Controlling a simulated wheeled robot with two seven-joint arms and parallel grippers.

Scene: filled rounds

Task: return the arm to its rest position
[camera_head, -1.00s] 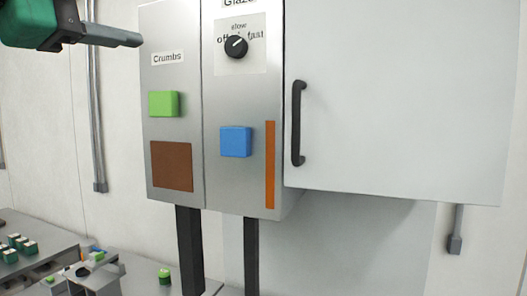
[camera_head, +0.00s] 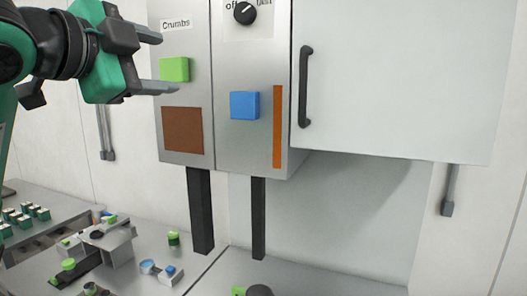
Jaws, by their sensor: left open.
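My left gripper (camera_head: 160,64) is at the upper left, in front of the metal panel's left part. Its two fingers point right and stand apart, with nothing between them. The lower fingertip overlaps the lower edge of the green button (camera_head: 174,69) in the picture; I cannot tell whether they touch. My left arm (camera_head: 50,55) comes in from the left edge. My right gripper does not show.
The panel also has a knob (camera_head: 245,13), a blue button (camera_head: 244,105), a brown square (camera_head: 183,130) and an orange strip (camera_head: 277,127). A grey door with a black handle (camera_head: 304,87) is to the right. Small green-topped pieces (camera_head: 26,214) and devices stand on the bench (camera_head: 205,284) below.

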